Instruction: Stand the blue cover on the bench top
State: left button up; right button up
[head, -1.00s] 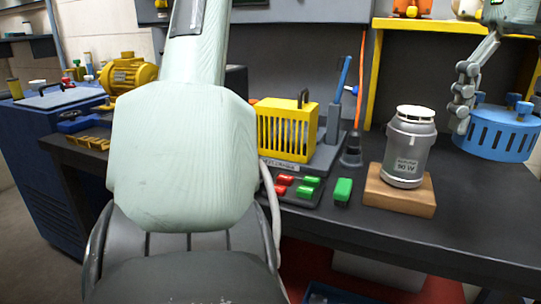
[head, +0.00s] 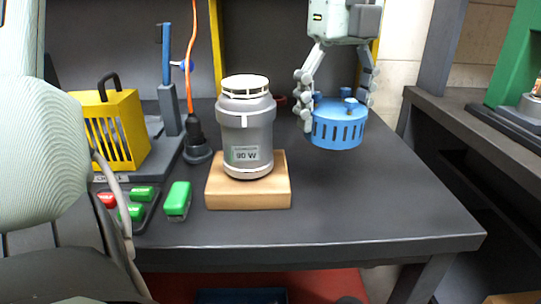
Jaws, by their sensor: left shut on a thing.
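The blue cover (head: 337,127) is a short round drum with dark slots around its side and blue knobs on top. It is right of the grey motor in the head view. My left gripper (head: 336,100) points down from the top of the view and is shut on the cover, with fingers at both sides of it. The cover looks upright and level. I cannot tell whether its underside touches the dark bench top (head: 400,215). My right gripper is not in view.
A grey tagged motor (head: 246,140) stands on a wooden block (head: 222,195) left of the cover. A yellow caged motor (head: 120,130), a green block (head: 177,200) and a button box (head: 130,205) are further left. The bench's front right is clear. Another bench stands at right.

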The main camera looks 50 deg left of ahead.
pick_arm(q)
notch_tip(320, 180, down, 10)
jog(key=shift+r, duration=0.1)
dwell(0.4)
jog(key=o, duration=1.1)
jog(key=shift+o, duration=0.2)
notch_tip(320, 180, up, 12)
